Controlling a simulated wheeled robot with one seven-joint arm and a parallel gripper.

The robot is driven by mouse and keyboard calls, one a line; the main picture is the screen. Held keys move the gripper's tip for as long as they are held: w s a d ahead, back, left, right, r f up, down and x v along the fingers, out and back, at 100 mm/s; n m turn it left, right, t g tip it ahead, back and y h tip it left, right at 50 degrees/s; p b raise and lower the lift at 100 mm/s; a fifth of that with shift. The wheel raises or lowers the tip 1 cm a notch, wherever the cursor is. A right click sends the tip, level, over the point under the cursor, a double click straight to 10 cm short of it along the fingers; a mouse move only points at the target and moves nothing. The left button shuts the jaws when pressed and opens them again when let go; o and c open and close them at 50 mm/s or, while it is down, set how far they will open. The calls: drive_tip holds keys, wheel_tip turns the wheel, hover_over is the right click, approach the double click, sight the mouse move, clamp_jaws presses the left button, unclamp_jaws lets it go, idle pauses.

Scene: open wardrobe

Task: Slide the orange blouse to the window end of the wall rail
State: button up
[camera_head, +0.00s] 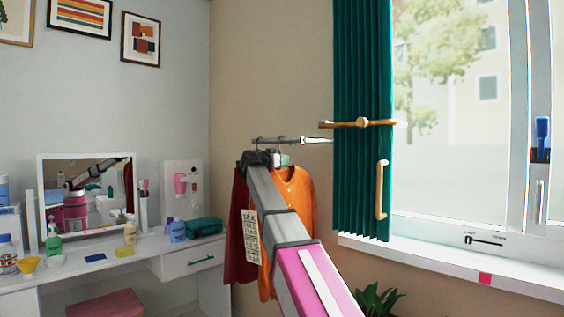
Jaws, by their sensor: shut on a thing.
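The orange blouse (297,190) hangs from the wall rail (268,142), near the rail's middle. Its lower front is partly hidden behind my arm. My gripper (276,159) is at the top of the blouse, just below the rail, and is shut on its hanger; the fingertips are small and partly covered by my arm, so the exact grip is hard to see. The rail's right end is toward the teal curtain and the window (450,110).
A dark red garment (238,225) hangs left of the blouse, with a printed tag (249,237) beside it. The green curtain (362,190) with a wooden tieback bar (363,123) stands right of the rail. A dressing table (190,262) with bottles stands at left. A plant (376,300) is below.

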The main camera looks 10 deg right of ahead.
drive_tip(key=shift+s+d, duration=0.65)
drive_tip(key=shift+s, duration=0.25)
drive_tip(key=shift+s+d, duration=0.6)
drive_tip(key=shift+s, duration=0.25)
drive_tip(key=shift+s+d, duration=0.65)
drive_tip(key=shift+s, duration=0.25)
drive_tip(key=o, duration=0.9)
drive_tip(key=shift+c, duration=0.2)
drive_tip(key=v, duration=1.1)
drive_tip(key=shift+d, duration=0.1)
